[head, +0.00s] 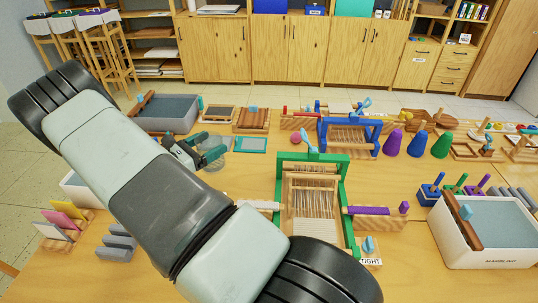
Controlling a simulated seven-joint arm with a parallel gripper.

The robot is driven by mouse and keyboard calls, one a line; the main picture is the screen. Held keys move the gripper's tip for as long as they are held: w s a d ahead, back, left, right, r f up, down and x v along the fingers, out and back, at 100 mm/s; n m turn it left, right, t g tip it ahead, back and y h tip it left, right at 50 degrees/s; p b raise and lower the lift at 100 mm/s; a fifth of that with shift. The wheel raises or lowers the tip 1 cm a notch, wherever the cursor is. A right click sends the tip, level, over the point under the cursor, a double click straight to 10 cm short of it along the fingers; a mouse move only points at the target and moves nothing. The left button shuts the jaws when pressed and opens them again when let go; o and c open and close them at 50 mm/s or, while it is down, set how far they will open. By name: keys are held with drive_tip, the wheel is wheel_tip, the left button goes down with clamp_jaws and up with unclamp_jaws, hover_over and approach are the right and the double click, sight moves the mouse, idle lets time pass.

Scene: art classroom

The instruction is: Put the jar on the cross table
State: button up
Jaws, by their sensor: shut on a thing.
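My gripper (204,150) is left of the middle in the head view, over the wooden table (420,190), partly hidden behind my arm. It is shut on a clear, see-through jar (214,164), whose upper part shows beside the dark fingers. The jar's lower part is hard to make out, so I cannot tell whether it touches the tabletop. I cannot pick out a separate cross table by any mark.
A green loom (343,200) stands right of my arm, with a blue loom (375,135) behind it. Purple, blue and green cones (417,144) stand farther right. A grey-blue tub (168,112) is behind the gripper; a white tub (490,245) is at right.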

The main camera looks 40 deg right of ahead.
sight(214, 170)
wheel_tip(214, 170, down, 10)
idle(0.6)
drive_tip(key=o, duration=1)
drive_tip(key=shift+f, duration=0.1)
